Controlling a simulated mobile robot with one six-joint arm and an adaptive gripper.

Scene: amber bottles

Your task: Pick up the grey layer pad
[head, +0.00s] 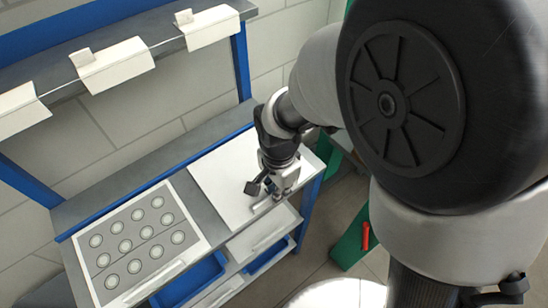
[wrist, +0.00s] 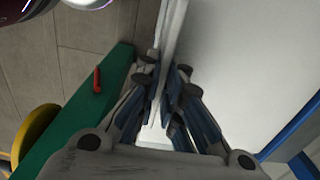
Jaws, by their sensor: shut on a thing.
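A grey sheet (head: 151,232) with several pale round shapes lies in a white-rimmed tray (head: 193,217) at the left of the bench in the head view. I cannot tell whether it is the layer pad. My gripper (head: 269,198) is at the front edge of a plain white panel (head: 222,182) to the right of that tray. In the wrist view, my gripper (wrist: 161,98) is shut on a thin pale bar (wrist: 172,42) along the edge of the white surface (wrist: 235,50). The fingers hide part of the bar.
White drawers (head: 262,233) and blue bins (head: 190,280) sit below the bench top. A shelf (head: 120,45) with white holders runs above at the back. A green structure (head: 352,240) with a red part (head: 366,236) stands on the floor at right.

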